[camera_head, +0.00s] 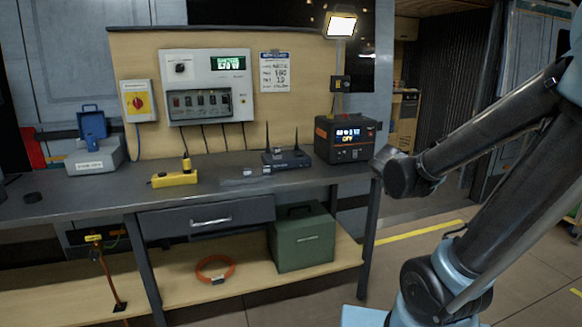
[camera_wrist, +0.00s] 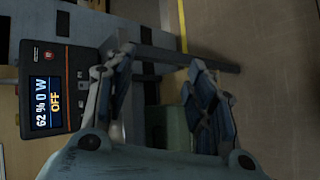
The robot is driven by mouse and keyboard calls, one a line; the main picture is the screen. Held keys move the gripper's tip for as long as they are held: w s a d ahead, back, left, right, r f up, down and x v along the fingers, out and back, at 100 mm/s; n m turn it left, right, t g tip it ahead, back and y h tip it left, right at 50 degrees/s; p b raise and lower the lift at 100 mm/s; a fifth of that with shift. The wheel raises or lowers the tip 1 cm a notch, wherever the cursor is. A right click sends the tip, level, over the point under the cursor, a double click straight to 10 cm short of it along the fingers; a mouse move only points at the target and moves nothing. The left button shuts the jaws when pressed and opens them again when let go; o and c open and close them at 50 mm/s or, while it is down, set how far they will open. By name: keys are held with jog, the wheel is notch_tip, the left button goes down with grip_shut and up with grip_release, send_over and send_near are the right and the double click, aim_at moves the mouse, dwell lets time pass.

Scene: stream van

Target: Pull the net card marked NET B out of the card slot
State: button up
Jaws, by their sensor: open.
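No marking NET B is readable in either view. A dark router (camera_head: 287,159) with two upright antennas stands on the workbench, and small pale pieces (camera_head: 247,172) lie in front of it on or by a clear tray (camera_head: 240,182); I cannot tell whether one is the net card. I cannot make out the card slot. My gripper (camera_wrist: 160,85) is open and empty in the wrist view, its two fingers apart beside the bench's right end. In the head view my arm's end is right of the power station, well away from the router.
The power station (camera_head: 347,140) stands at the bench's right end and also shows in the wrist view (camera_wrist: 45,95). A green case (camera_head: 302,238) is on the lower shelf. Floor right of the bench is clear.

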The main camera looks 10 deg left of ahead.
jog(key=w+a+r+n+t+y, duration=0.25)
jog(key=w+a+n, duration=0.35)
jog(key=a, duration=0.4)
jog(key=n+t+y, duration=0.2)
jog(key=n+y, duration=0.8)
jog(key=n, duration=0.9)
send_near(278, 151)
jog(key=shift+h, duration=0.25)
jog(key=x, duration=1)
jog(key=shift+w+a+r, duration=0.1)
jog(key=shift+a+r, duration=0.05)
jog(key=shift+a, duration=0.1)
jog(key=c, duration=1)
jog(key=o, duration=1)
